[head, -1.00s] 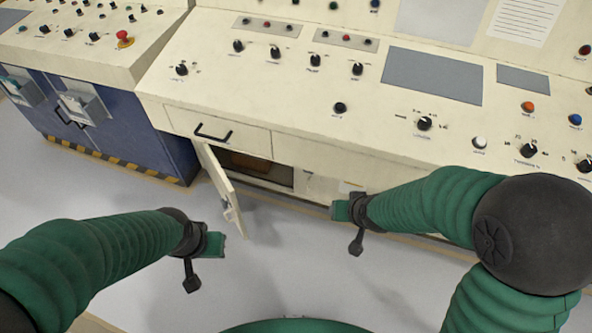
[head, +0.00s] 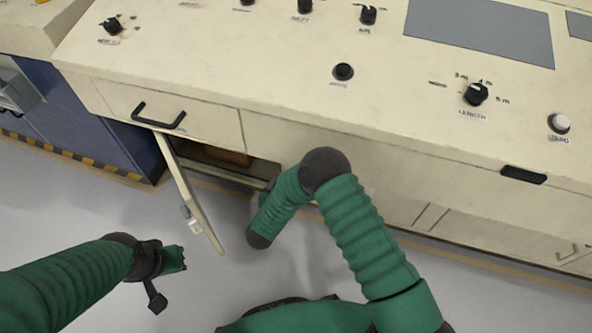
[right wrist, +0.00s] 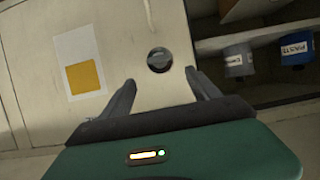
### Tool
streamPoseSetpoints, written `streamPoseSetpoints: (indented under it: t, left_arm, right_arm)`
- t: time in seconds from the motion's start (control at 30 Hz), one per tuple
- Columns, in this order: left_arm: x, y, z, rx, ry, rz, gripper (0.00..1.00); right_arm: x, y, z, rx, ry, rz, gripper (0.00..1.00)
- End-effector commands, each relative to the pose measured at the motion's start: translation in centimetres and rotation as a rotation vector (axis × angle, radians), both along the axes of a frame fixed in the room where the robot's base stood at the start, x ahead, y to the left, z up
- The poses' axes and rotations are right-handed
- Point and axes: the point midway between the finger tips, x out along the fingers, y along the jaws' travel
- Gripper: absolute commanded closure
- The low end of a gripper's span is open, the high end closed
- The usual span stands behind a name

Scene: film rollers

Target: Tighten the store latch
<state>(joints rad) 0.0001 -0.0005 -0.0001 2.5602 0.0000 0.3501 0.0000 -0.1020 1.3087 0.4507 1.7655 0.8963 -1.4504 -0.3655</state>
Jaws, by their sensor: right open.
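The store latch appears to be the round dark knob (right wrist: 160,60) on a cream panel in the right wrist view. My right gripper (right wrist: 160,88) is open, with its two fingers apart on either side below the knob and nothing between them. I cannot tell whether either finger touches the panel. In the head view the right gripper is hidden behind my bent right arm, by the cabinet opening. The store door (head: 188,190) hangs open there, with a small fitting on its lower part. My left gripper (head: 176,258) is over the floor, left of the door; its jaws are unclear.
The open compartment (head: 222,165) is under a drawer with a black handle (head: 158,115). In the right wrist view, a grey canister (right wrist: 238,60) and a blue one (right wrist: 296,50) stand at the shelf. A label (right wrist: 82,62) is on the left panel. Floor is clear at left.

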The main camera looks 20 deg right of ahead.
Motion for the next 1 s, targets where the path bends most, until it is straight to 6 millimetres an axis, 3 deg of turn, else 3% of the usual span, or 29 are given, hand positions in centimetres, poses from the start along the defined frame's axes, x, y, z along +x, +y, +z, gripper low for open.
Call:
streamPoseSetpoints:
  t: [0.1, 0.4, 0.77, 1.0]
  left_arm:
    - [0.0, 0.0, -2.1, 0.0, 0.0, 0.0, 1.0]
    - [0.0, 0.0, -4.6, 0.0, 0.0, 0.0, 1.0]
    - [0.0, 0.0, -4.7, 0.0, 0.0, 0.0, 1.0]
    - [0.0, 0.0, -4.7, 0.0, 0.0, 0.0, 1.0]
  right_arm:
    - [2.5, -1.8, -1.9, 0.003, -0.002, -0.005, 0.29]
    - [7.3, -4.9, -4.0, 0.001, -0.002, -0.001, 0.29]
    - [8.0, -5.4, -4.0, 0.001, 0.0, 0.002, 0.29]
    - [8.0, -5.4, -4.0, 0.001, 0.0, 0.002, 0.59]
